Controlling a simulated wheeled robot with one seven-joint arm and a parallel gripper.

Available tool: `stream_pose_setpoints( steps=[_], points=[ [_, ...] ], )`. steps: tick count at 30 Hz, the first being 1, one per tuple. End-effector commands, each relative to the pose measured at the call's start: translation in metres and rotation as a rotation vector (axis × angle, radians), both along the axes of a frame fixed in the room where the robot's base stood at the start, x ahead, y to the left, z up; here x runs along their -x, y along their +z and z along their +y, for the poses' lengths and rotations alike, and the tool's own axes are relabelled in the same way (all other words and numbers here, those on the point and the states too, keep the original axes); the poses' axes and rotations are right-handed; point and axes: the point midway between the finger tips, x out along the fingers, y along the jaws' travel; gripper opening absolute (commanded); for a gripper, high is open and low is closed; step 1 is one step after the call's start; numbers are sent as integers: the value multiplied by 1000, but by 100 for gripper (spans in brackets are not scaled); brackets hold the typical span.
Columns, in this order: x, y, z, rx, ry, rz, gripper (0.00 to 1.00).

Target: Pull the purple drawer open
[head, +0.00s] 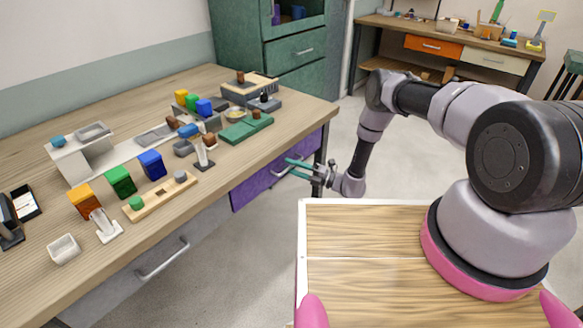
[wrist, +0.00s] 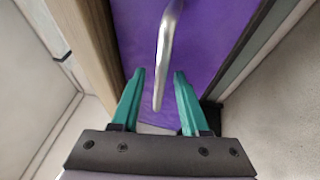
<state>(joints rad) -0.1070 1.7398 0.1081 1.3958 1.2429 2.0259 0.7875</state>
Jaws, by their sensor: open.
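The purple drawer (head: 250,186) is in the front of the long wooden table, at the right end, and looks shut in the head view. Its purple face (wrist: 205,50) fills the upper middle of the wrist view. A silver bar handle (wrist: 165,55) runs down that face. My gripper (head: 289,164) is in front of the drawer, close to its handle. In the wrist view my gripper (wrist: 158,75) has its two teal fingers apart, with the lower end of the handle showing between them. I cannot tell whether either finger touches the handle.
The wooden table (head: 225,160) holds several blocks, trays and small items. A grey drawer (head: 150,262) with a silver handle is left of the purple one. A green cabinet (head: 237,40) stands behind. The floor (head: 250,235) before the drawer is clear.

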Motion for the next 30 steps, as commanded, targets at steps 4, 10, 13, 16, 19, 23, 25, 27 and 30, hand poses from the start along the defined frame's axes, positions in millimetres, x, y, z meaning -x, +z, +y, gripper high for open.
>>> stream_pose_setpoints(
  steps=[4,10,13,16,19,23,25,27,30],
  points=[
    [-1,0,2,0,0,0,45],
    [0,0,2,0,0,0,26],
    [0,0,2,0,0,-1,0],
    [0,0,2,0,0,0,0],
    [0,0,2,0,0,-1,0],
    [0,0,2,1,0,-1,0],
    [0,0,1,1,0,-1,0],
    [0,0,1,1,0,-1,0],
    [0,0,1,1,0,-1,0]
  ],
)
